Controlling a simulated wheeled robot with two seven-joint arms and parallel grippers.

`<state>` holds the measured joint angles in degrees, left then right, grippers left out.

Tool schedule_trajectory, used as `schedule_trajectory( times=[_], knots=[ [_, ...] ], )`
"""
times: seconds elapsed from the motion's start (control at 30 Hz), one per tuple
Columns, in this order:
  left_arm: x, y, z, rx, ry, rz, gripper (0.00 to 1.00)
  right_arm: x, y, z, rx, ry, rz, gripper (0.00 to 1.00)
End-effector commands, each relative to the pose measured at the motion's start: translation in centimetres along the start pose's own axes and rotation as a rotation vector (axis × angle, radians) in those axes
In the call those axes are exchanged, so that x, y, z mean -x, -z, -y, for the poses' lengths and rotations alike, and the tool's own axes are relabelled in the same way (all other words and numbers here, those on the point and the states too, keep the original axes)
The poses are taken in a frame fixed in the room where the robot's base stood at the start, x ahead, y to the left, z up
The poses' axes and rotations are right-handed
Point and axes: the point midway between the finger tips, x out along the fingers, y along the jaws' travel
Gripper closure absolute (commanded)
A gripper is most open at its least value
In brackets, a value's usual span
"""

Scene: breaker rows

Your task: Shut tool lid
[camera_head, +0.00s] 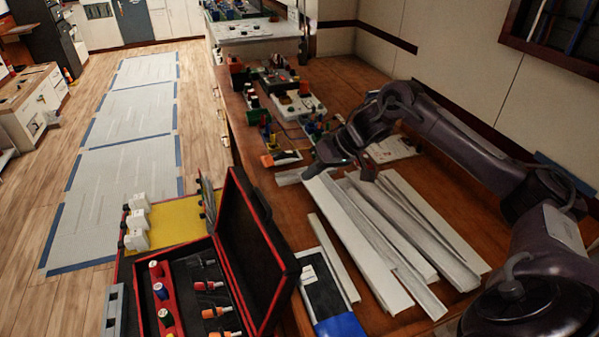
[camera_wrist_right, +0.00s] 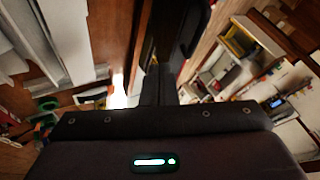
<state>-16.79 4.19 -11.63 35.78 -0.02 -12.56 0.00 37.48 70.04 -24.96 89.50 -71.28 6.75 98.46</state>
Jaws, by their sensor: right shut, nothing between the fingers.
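The tool case (camera_head: 190,262) is open at the lower middle of the head view, with orange-handled tools and colored pieces inside. Its black lid (camera_head: 254,250) with red edges stands raised on the case's right side. My right gripper (camera_head: 320,168) is shut and empty. It is above the table beyond the lid, up and to the right of it, and apart from it. In the right wrist view the dark fingers (camera_wrist_right: 157,85) are together. My left gripper is not in view.
Several pale metal channels (camera_head: 385,228) lie on the wooden table under my right arm. A blue-and-black item (camera_head: 328,292) lies right of the lid. Electrical parts (camera_head: 290,95) crowd the table farther back. A yellow panel (camera_head: 170,224) with white breakers is behind the case.

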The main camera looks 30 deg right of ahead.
Motion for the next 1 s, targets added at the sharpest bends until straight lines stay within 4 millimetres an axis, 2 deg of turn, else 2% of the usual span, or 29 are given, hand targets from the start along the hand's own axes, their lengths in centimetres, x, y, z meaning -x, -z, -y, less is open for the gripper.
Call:
schedule_trajectory(
  times=[0.2, 0.4, 0.5, 0.63, 1.0],
  knots=[
    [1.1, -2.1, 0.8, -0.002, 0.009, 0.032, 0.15, -4.4, 0.1, 0.2, -0.002, 0.004, 0.001, 1.00],
    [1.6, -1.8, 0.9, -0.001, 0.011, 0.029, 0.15, -8.6, 0.1, 0.2, -0.002, 0.003, 0.001, 1.00],
    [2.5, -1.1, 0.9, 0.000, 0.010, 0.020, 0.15, -8.9, 0.3, 1.9, 0.003, 0.003, 0.000, 1.00],
    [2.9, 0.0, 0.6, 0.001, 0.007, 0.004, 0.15, -9.5, 0.4, 3.1, 0.001, 0.001, -0.001, 1.00],
    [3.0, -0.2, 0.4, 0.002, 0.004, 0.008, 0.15, -9.9, 0.3, 3.8, 0.000, -0.001, 0.000, 1.00]
  ],
)
